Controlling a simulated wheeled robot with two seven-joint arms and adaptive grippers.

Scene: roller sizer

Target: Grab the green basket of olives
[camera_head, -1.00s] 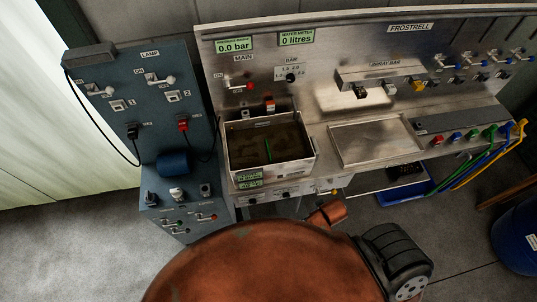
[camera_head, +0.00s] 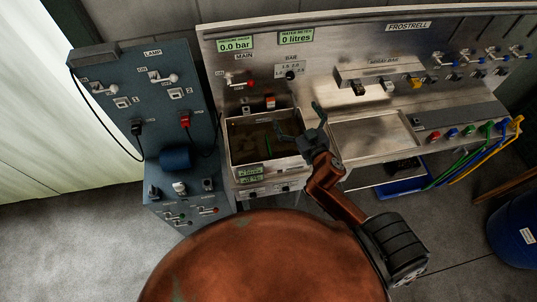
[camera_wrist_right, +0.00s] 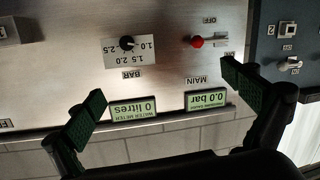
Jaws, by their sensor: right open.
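No green basket of olives can be made out in either view. A steel bin (camera_head: 272,172) at the front of the machine holds dark brown contents with a thin upright green strip (camera_head: 268,147); I cannot tell what the strip belongs to. My right gripper (camera_head: 298,117) is open and empty, above the right rim of the bin. In the right wrist view its two green-padded fingers (camera_wrist_right: 164,92) are spread wide, with the panel's dials and displays beyond them and nothing between the pads. My left gripper is not in view.
A blue-grey lamp panel (camera_head: 138,70) with switches and cables stands left of the bin. A shallow steel tray (camera_head: 375,137) lies right of it, under the spray bar (camera_head: 382,75). A blue tray (camera_head: 400,187) sits below the bench, and a blue barrel (camera_head: 518,235) stands at right.

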